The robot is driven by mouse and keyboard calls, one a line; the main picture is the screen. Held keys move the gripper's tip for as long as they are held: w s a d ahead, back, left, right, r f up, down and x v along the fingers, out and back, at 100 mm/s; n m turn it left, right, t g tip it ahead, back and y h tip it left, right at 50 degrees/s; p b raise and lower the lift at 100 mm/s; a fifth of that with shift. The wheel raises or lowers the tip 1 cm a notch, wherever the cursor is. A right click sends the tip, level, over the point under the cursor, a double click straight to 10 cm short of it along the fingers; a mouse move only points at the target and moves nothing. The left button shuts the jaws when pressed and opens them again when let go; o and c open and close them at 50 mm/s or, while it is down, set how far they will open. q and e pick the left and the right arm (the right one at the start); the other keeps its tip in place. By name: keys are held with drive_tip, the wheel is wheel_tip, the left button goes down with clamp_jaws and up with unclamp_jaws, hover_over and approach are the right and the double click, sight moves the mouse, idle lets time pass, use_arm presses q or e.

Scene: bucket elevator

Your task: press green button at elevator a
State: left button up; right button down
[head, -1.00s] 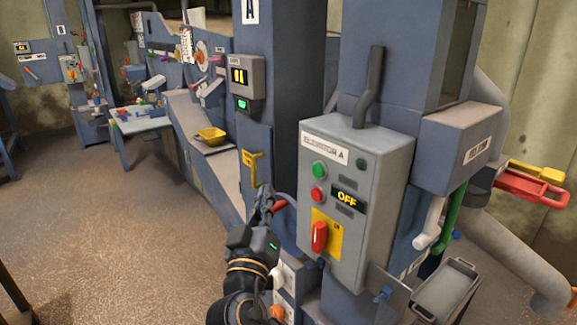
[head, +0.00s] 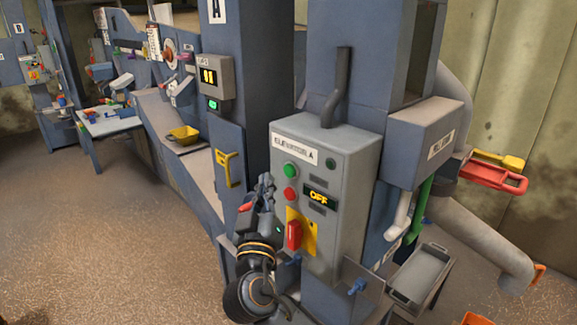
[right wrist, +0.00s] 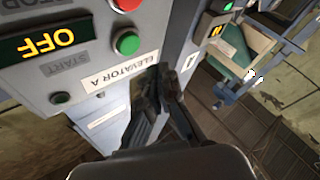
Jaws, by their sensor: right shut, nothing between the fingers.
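The grey control box labelled ELEVATOR A (head: 350,180) stands on a blue column in the head view. Its round green button (head: 290,170) is upper left, above a red button (head: 290,195). The display beside them (head: 320,198) reads OFF. My right gripper (head: 266,183) is shut and empty, upright at the box's left edge, just left of the buttons and apart from the green one. In the right wrist view the green button (right wrist: 127,43) shows uncovered, left of and above the shut fingers (right wrist: 163,80). My left gripper is not in view.
A red rotary switch on a yellow plate (head: 295,236) sits low on the box. A yellow handle (head: 228,167) is on the column behind my right gripper. A grey tray (head: 421,272) stands at lower right. Open floor (head: 90,220) lies to the left.

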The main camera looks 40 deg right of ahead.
sight(284, 166)
drive_tip(key=shift+w+d+b, duration=0.2)
drive_tip(key=shift+d+b, duration=0.2)
drive_tip(key=shift+d, duration=1)
drive_tip(key=shift+d, duration=0.1)
idle(0.3)
drive_tip(key=shift+d, duration=0.35)
drive_tip(key=shift+d+b, duration=0.4)
drive_tip(key=shift+d, duration=0.1)
idle(0.8)
drive_tip(key=shift+a+b, duration=0.35)
drive_tip(key=shift+a, duration=0.5)
